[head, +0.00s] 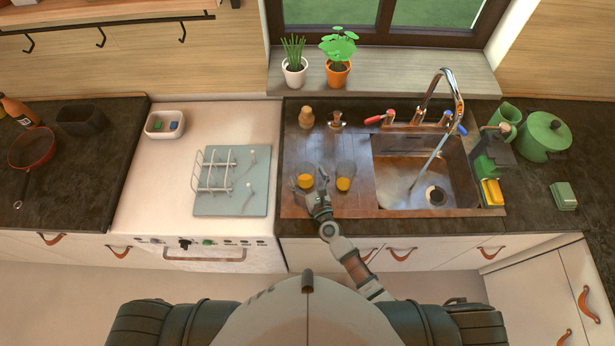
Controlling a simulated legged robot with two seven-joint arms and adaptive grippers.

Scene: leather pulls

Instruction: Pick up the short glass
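Two glasses with orange liquid stand side by side on the metal counter left of the sink basin. The left one (306,178) looks the shorter; the right one (345,174) looks a little taller. My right gripper (309,183) reaches in from below at the left glass. Its fingers are spread, one to each side of the glass's near part, and partly cover it. I cannot tell whether a finger touches the glass. The right glass stands clear, a little right of the gripper. My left gripper is not in view.
The sink (405,178) with a running faucet (450,90) lies to the right. A dish rack (214,172) on a blue-grey mat stands to the left. A wooden shaker (306,117) and a small stopper-like item (336,121) stand behind the glasses.

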